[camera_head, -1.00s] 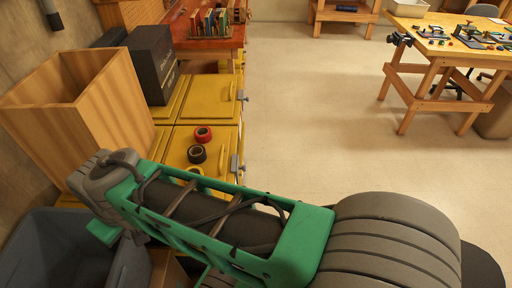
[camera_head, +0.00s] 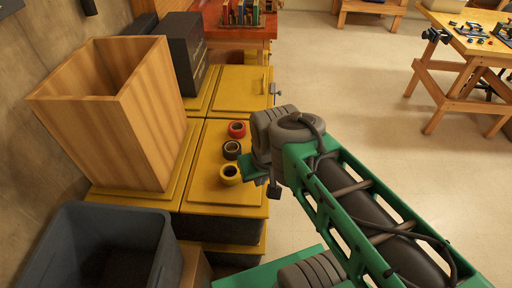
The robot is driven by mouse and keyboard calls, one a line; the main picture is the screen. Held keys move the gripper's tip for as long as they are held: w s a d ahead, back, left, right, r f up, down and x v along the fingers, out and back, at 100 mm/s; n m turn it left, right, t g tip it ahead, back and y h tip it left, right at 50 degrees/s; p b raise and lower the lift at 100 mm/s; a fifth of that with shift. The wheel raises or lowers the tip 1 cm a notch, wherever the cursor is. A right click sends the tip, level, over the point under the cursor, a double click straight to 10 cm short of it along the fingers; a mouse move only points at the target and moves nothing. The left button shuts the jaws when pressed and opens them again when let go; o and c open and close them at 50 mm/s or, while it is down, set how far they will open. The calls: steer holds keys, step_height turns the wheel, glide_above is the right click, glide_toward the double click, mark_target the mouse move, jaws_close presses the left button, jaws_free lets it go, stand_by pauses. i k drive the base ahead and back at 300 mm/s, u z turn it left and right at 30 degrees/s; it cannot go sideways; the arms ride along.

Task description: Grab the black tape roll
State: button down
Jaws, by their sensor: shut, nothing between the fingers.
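The black tape roll (camera_head: 231,150) lies flat on a yellow cabinet top, in the middle of a row of three rolls. The red roll (camera_head: 237,129) lies just behind it and the yellow roll (camera_head: 230,175) just in front. My arm's end is to the right of the rolls, over the cabinet's right edge. My gripper (camera_head: 274,191) shows only as a small dark part below the wrist, shut and empty, apart from the black roll. The arm hides most of it.
A tall open wooden box (camera_head: 150,120) and a black box (camera_head: 182,55) stand left of the rolls. A grey bin (camera_head: 60,225) is at the lower left. A wooden workbench (camera_head: 470,35) stands at the far right. The floor between is clear.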

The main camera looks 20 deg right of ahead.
mark_target(228, 145)
steer(key=u, duration=3.4)
steer(key=k, duration=1.4)
steer(key=z, duration=1.25)
steer(key=i, duration=0.5)
steer(key=u, duration=0.05)
